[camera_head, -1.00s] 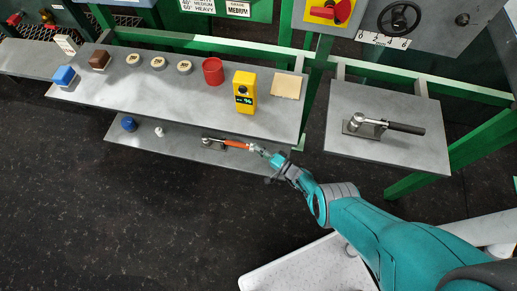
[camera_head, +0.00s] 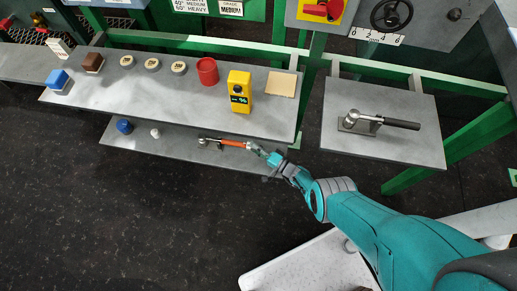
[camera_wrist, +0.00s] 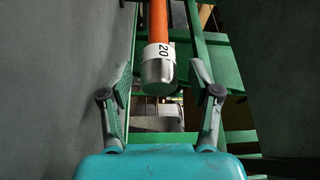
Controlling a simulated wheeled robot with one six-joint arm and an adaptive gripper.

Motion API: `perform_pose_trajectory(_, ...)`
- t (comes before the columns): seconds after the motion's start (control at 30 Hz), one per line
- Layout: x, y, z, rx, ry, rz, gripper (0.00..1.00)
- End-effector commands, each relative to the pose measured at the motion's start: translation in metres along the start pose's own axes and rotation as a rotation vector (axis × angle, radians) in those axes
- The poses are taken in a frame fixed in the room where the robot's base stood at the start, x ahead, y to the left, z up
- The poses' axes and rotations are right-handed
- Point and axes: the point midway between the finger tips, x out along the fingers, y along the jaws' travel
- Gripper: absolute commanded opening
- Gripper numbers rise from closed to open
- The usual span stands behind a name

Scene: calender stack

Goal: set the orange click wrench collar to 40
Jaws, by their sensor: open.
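The orange click wrench (camera_head: 230,143) lies on the lower grey shelf (camera_head: 180,143), with its head in a small holder at the left. In the wrist view its orange shaft (camera_wrist: 158,20) comes down from the top. Its white collar (camera_wrist: 159,51) reads 20, and a silver end cap (camera_wrist: 159,72) sits below it. My gripper (camera_wrist: 161,80) is open, with one finger on each side of the collar and cap. Gaps show between the fingers and the wrench. In the head view my gripper (camera_head: 268,158) is at the wrench's right end.
The upper shelf (camera_head: 200,108) holds a yellow device (camera_head: 238,92) with a green display, a red cup (camera_head: 207,71) and several small discs. A black-handled wrench (camera_head: 385,121) lies on the right table (camera_head: 400,150). A blue knob (camera_head: 124,126) stands on the lower shelf.

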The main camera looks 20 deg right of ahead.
Motion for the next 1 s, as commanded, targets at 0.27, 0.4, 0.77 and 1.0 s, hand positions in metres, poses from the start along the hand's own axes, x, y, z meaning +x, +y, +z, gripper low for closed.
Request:
perform_pose_trajectory(0.27,-0.014,0.002,0.000,0.000,0.001,-0.001,0.62)
perform_pose_trajectory(0.4,-0.026,0.001,0.001,0.000,0.001,-0.001,0.62)
perform_pose_trajectory(0.77,-0.085,0.001,-0.001,0.000,0.006,0.001,0.62)
perform_pose_trajectory(1.0,-0.112,0.000,-0.001,0.000,0.002,0.000,0.62)
